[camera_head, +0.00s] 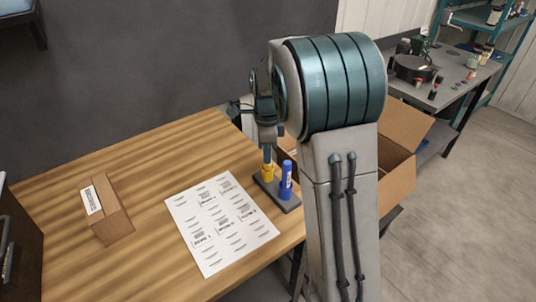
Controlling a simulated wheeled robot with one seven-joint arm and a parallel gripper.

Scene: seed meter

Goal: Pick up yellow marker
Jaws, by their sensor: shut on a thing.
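The yellow marker (267,173) stands upright at the back part of a small dark grey holder (284,203) near the right edge of the wooden table. My gripper (267,155) is directly above it, pointing down, with its fingers shut on the marker's upper part. The marker's lower end is at the holder; I cannot tell whether it has lifted clear. A blue marker (286,181) stands upright in the same holder, just right of and in front of the yellow one. My arm hides the area to the right.
A sheet of printed labels (221,224) lies left of the holder. A small cardboard box (106,210) with a label sits farther left. An open cardboard box (398,165) is behind my arm at right. The wooden table (150,165) is clear between them.

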